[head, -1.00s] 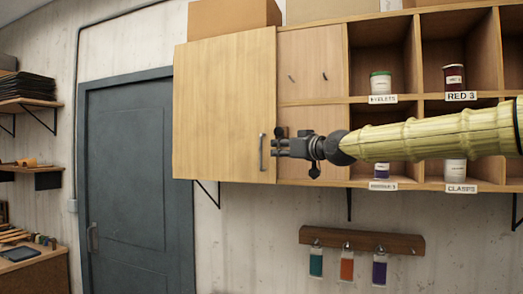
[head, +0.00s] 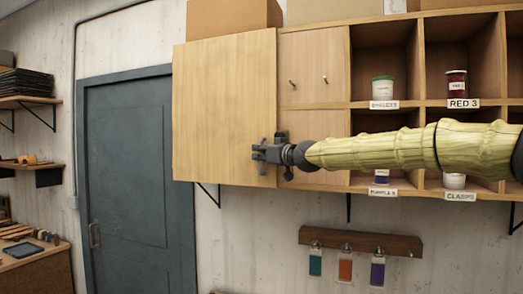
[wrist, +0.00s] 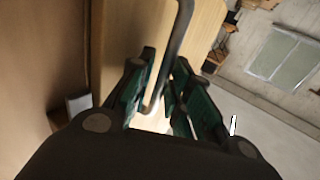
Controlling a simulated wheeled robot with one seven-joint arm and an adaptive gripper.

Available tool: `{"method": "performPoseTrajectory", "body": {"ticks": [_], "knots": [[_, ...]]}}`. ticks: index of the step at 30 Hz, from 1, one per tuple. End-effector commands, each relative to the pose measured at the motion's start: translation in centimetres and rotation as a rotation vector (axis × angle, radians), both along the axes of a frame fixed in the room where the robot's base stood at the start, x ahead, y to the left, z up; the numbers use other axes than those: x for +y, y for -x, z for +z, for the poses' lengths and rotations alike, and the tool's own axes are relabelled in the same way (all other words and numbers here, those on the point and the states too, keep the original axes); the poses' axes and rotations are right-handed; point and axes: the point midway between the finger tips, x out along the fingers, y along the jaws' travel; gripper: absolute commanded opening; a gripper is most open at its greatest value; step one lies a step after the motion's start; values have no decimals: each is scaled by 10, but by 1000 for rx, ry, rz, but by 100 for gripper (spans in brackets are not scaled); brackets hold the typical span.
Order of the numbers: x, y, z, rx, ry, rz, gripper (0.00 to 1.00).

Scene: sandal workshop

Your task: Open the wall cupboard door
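The wall cupboard door (head: 223,105) is a plain pale wooden panel at the upper left of the shelf unit in the head view. In the wrist view the grey bar handle (wrist: 178,38) runs between the two green-padded fingers of my gripper (wrist: 163,78). The fingers stand on either side of the bar with some space visible between them, so the gripper looks open around it.
Open shelves (head: 385,104) with labelled jars lie right of the door, behind my arm. A peg rack (head: 360,240) with coloured tags hangs below. A grey room door (head: 130,170) is at the left. Cardboard boxes (head: 232,17) sit on top of the cupboard.

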Motion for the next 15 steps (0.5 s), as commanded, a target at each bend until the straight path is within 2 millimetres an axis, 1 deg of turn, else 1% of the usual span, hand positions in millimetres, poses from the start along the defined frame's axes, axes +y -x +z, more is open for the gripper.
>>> {"method": "performPoseTrajectory", "body": {"ticks": [9,11,12,15], "knots": [[1,-1,0,0,0,0,19],[1,-1,0,0,0,0,9],[1,-1,0,0,0,0,1],[0,-1,0,0,0,0,0]]}}
